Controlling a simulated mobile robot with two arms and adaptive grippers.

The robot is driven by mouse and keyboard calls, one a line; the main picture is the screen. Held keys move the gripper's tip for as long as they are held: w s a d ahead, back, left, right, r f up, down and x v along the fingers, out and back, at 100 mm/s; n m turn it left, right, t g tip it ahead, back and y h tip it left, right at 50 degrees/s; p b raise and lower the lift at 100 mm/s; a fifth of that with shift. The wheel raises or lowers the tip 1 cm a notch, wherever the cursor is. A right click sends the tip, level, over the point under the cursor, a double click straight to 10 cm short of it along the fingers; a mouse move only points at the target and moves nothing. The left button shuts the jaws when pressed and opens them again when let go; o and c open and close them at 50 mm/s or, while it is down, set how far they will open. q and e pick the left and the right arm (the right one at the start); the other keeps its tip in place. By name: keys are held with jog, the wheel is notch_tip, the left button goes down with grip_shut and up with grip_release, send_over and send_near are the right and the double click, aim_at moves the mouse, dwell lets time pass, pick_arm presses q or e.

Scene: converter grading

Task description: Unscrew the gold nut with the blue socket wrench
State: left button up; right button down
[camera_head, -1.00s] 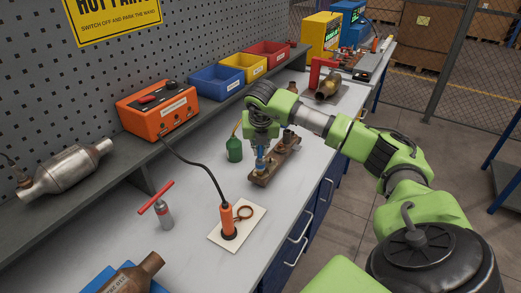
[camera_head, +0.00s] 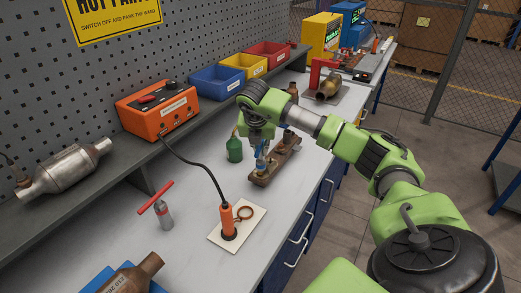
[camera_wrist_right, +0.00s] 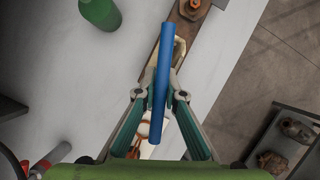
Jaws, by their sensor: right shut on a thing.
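My right gripper (camera_head: 262,152) is shut on the blue socket wrench (camera_wrist_right: 164,70), which shows as a long blue bar between the fingers in the right wrist view. The gripper (camera_wrist_right: 158,88) holds it above the near end of a rusty brown fixture (camera_head: 284,165). In the head view the wrench is partly hidden by the fingers and looks tilted. A copper-coloured hex nut (camera_wrist_right: 193,6) shows on the fixture at the top of the wrist view. I cannot tell whether this is the gold nut, or whether the wrench's lower end touches a nut. My left gripper is not in view.
A green bottle (camera_head: 234,149) stands close left of the fixture. An orange-handled tool (camera_head: 228,220) stands on a white pad, its cable running to an orange box (camera_head: 158,110). A red-handled tool (camera_head: 163,211) stands further left. Bare bench lies between them.

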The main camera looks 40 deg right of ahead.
jog(key=shift+f+b, duration=0.85)
jog(key=shift+f, duration=0.2)
dwell(0.4)
jog(key=shift+f+n+t+b, duration=0.2)
jog(key=shift+n+t+b, duration=0.1)
jog(key=shift+n+b, duration=0.4)
jog(key=n+y+b, duration=0.1)
jog(key=n, duration=0.1)
jog(key=shift+n+t, duration=0.3)
jog(key=shift+r+n+y, duration=0.2)
jog(key=shift+n+y, duration=0.2)
jog(key=shift+n, duration=0.5)
jog(key=shift+d+f+n+b, duration=0.1)
jog(key=shift+n+b, duration=0.35)
jog(key=shift+n, duration=0.15)
jog(key=shift+n+t+y, duration=0.3)
jog(key=shift+n+y, duration=0.3)
jog(key=shift+n, duration=0.4)
jog(key=shift+n+y, duration=0.5)
jog(key=shift+n, duration=0.8)
